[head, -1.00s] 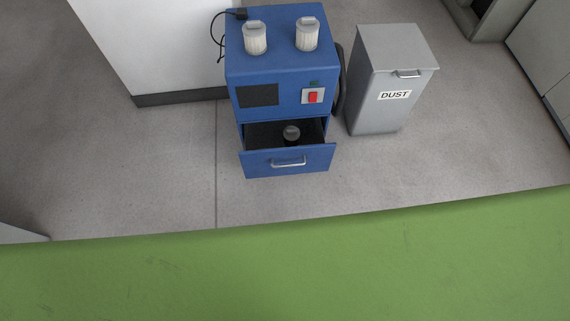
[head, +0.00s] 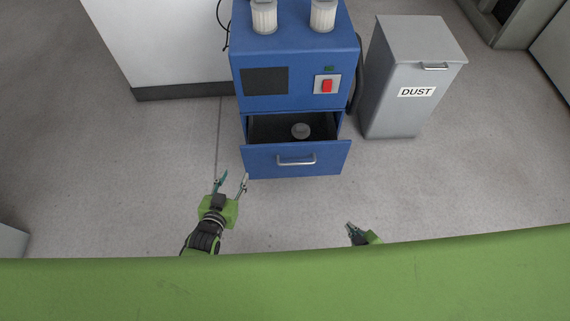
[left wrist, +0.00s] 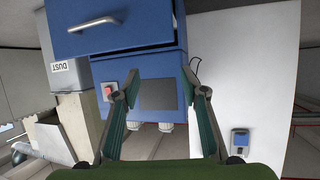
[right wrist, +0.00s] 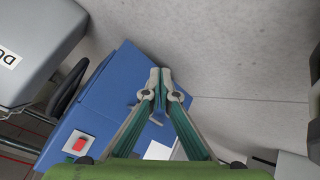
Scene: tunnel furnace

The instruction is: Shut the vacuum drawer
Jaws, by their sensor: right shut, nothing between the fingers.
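The blue vacuum cabinet (head: 295,60) stands ahead with its lower drawer (head: 315,160) pulled open, a pale silver handle (head: 296,160) on the front. My left gripper (head: 232,178) is open and empty, low to the left of the drawer front and apart from the handle. The left wrist view shows its spread fingers (left wrist: 160,95) and the drawer front (left wrist: 110,25) upside down. My right gripper (head: 350,226) is shut and empty, below and right of the drawer; its closed tips (right wrist: 161,75) show in the right wrist view.
A grey dust bin (head: 412,85) stands close at the cabinet's right. A white block (head: 160,45) stands behind at the left. Two white filters, the left one (head: 264,16) included, stand on the cabinet top. The floor (head: 285,215) before the drawer is clear.

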